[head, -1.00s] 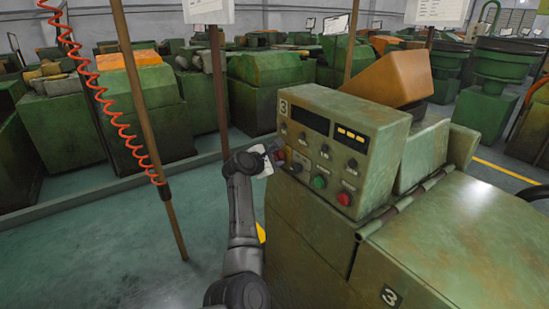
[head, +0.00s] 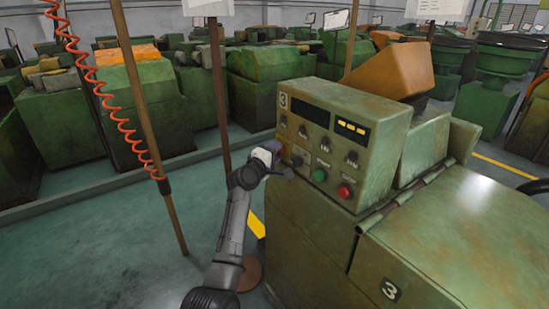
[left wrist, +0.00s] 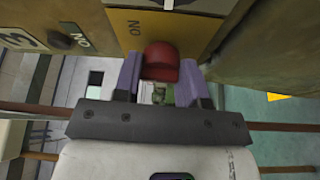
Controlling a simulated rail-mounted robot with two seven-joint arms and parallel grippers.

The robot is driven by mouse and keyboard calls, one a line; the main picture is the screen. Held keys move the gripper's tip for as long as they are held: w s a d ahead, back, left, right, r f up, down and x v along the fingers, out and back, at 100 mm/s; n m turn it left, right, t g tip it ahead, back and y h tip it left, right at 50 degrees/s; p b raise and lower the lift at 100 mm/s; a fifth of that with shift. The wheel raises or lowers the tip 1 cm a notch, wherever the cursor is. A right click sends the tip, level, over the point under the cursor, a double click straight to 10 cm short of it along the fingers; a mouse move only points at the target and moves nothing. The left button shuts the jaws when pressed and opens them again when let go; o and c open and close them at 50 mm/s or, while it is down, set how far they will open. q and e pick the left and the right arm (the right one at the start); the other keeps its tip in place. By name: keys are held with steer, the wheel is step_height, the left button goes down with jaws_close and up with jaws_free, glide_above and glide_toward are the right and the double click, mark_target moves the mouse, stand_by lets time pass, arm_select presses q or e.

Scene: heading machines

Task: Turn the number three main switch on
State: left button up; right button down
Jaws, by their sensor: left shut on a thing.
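The number three machine's control panel (head: 318,155) carries a "3" plate, a dark display, yellow indicators, several small knobs, a green button and a red button. My left gripper (head: 275,149) is at the panel's left edge. In the left wrist view its purple fingers (left wrist: 161,82) are shut on a red switch knob (left wrist: 161,58), one finger on each side. An "ON" mark (left wrist: 133,27) is on the yellowish plate above the knob. The knob is hidden by the gripper in the head view. I cannot tell the switch's exact setting. My right gripper is not in view.
The green machine body (head: 440,235) fills the right foreground. A brown post (head: 150,130) with a red coiled hose (head: 95,85) stands at left, another thin post (head: 217,95) behind my gripper. Open floor (head: 120,245) lies left. A dark knob (left wrist: 60,40) is near my fingers.

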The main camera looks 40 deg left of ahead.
arm_select(q)
steer(key=shift+a+f+m+t+h+b, duration=0.1)
steer(key=shift+m+t+h+b, duration=0.3)
steer(key=shift+m+b, duration=1.3)
steer(key=shift+d+f+m+t+h+b, duration=0.1)
steer(key=shift+m+t+h+b, duration=0.25)
steer(key=shift+m+b, duration=1.4)
steer(key=shift+a+f+m+t+h+b, duration=0.2)
steer(key=shift+m+t+b, duration=0.55)
steer(key=shift+b, duration=1.65)
steer(key=shift+d+r, duration=0.1)
steer(key=shift+r, duration=0.05)
steer(key=o, duration=0.9)
steer(key=shift+w+r, duration=0.1)
steer(key=shift+s, duration=0.2)
steer(key=shift+p+v, duration=2.4)
steer(key=shift+v, duration=4.35)
